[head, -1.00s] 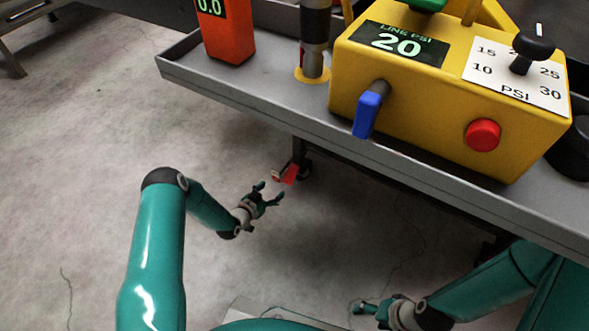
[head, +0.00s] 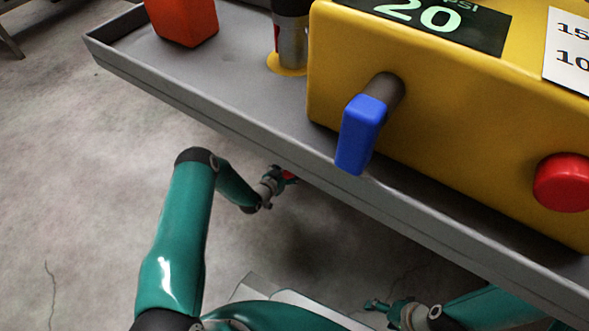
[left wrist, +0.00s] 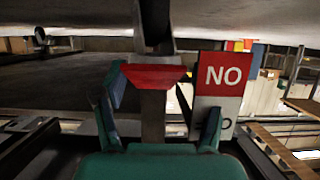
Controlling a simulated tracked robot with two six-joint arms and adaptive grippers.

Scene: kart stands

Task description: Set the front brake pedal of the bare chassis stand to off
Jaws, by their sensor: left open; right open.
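The red brake pedal (left wrist: 153,77) hangs on a metal arm under the stand in the left wrist view. Only a bit of it (head: 290,176) shows in the head view, below the tray edge. My left gripper (head: 279,172) reaches in close to it. In the left wrist view the open fingers (left wrist: 160,112) stand to either side of the pedal and its arm; contact cannot be told. A red and white label plate (left wrist: 222,80) reading "NO" is just right of the pedal, its lower part hidden behind a finger. My right gripper (head: 376,305) is open and empty, low down.
The grey tray (head: 215,112) of the stand overhangs my left gripper. On it are a yellow box (head: 450,120) with a blue lever (head: 360,135) and red button (head: 563,183), and an orange device (head: 183,18). The floor to the left is clear.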

